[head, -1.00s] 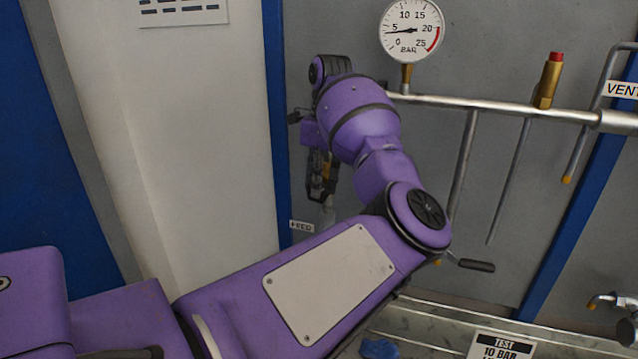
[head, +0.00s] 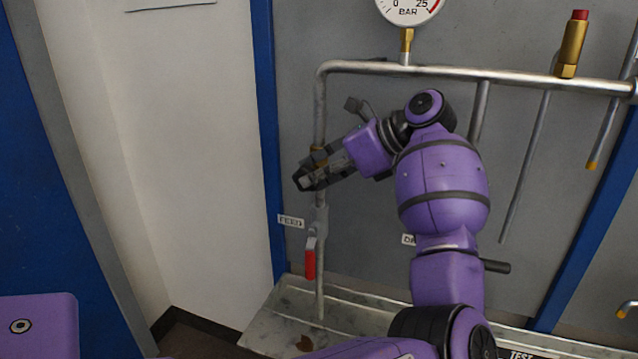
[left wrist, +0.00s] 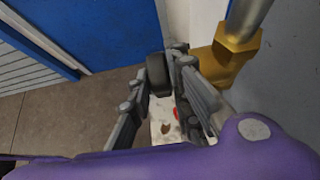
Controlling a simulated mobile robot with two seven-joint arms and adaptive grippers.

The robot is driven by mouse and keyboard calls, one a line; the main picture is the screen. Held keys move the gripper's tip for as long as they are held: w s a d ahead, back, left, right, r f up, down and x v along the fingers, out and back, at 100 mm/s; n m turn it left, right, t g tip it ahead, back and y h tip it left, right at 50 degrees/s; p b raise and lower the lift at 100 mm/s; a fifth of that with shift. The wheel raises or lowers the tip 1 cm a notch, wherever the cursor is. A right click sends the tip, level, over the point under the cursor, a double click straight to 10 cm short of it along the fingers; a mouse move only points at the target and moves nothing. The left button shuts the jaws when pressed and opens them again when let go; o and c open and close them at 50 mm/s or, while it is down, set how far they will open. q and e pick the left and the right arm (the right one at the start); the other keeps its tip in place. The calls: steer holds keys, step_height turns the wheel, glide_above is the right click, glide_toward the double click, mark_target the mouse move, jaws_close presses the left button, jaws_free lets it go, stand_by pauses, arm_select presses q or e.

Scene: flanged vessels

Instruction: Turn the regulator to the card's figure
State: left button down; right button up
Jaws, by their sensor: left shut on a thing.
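The regulator shows as a brass body (left wrist: 228,62) on a pipe in the left wrist view, with a black knob (left wrist: 158,74) facing sideways. In the head view the gripper mostly hides it on the upright feed pipe (head: 320,105). My left gripper (head: 309,174) is at that pipe, its fingers (left wrist: 160,92) shut around the black knob. The pressure gauge (head: 408,10) is cut off by the top edge, so its needle cannot be read. Only the top line, "TEST", of the card (head: 522,356) shows at the bottom edge. My right gripper is out of view.
A red-handled valve (head: 310,262) hangs below the regulator, near the FEED label (head: 291,221). A brass relief valve (head: 571,45) with a red cap stands on the cross pipe (head: 480,74). A white wall panel (head: 185,150) is left of the blue post (head: 266,130).

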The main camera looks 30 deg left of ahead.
arm_select(q)
steer(key=shift+f+y+b, duration=0.25)
steer(key=shift+y+b, duration=0.45)
steer(key=shift+b, duration=0.05)
steer(key=shift+d+r+y, duration=0.1)
steer(key=shift+y, duration=0.2)
steer(key=c, duration=1.9)
jaws_free()
steer(key=shift+d, duration=0.1)
steer(key=v, duration=1.2)
steer(key=shift+w, duration=0.15)
